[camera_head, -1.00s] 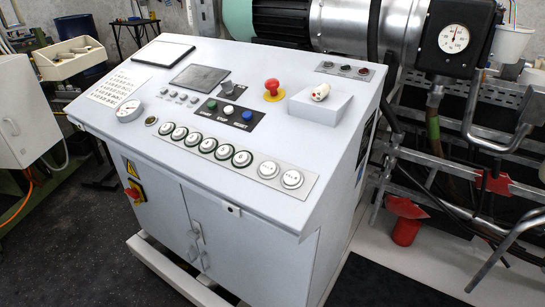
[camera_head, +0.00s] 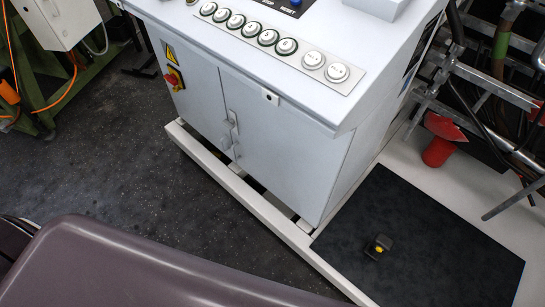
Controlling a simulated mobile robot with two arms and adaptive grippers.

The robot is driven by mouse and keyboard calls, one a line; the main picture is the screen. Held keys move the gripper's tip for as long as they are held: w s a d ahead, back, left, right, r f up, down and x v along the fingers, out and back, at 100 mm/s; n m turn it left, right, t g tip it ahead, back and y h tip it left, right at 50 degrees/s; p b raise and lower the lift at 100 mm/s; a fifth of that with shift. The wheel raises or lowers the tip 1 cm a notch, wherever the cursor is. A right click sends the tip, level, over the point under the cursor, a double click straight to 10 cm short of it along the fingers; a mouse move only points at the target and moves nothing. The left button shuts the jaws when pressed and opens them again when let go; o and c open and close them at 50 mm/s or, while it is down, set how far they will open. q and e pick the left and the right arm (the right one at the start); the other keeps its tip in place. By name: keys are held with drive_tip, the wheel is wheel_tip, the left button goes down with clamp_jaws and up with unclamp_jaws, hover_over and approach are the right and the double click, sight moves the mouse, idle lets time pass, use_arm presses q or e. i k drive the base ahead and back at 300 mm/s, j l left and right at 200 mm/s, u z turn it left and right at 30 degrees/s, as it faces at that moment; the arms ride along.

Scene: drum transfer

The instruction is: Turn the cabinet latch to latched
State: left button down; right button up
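The cabinet latch (camera_head: 231,121) is a small pale handle on the front of the grey-white control cabinet (camera_head: 290,140), at the seam between its two doors. A second small pale fitting (camera_head: 226,140) sits just below it. The latch looks roughly upright, but it is too small to tell whether it is latched. Both doors appear closed. Neither of my grippers is in view.
A red rotary switch (camera_head: 173,79) sits on the left door. A white base frame (camera_head: 240,190) runs along the floor under the cabinet. A black mat (camera_head: 420,235) with a small black-and-yellow object (camera_head: 378,247) lies at right. The dark floor (camera_head: 120,150) at left is clear.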

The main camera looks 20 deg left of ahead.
sight(229, 124)
drive_tip(key=i+j+z, duration=0.15)
drive_tip(key=j, duration=0.6)
drive_tip(key=j+z, duration=0.15)
drive_tip(key=j, duration=0.6)
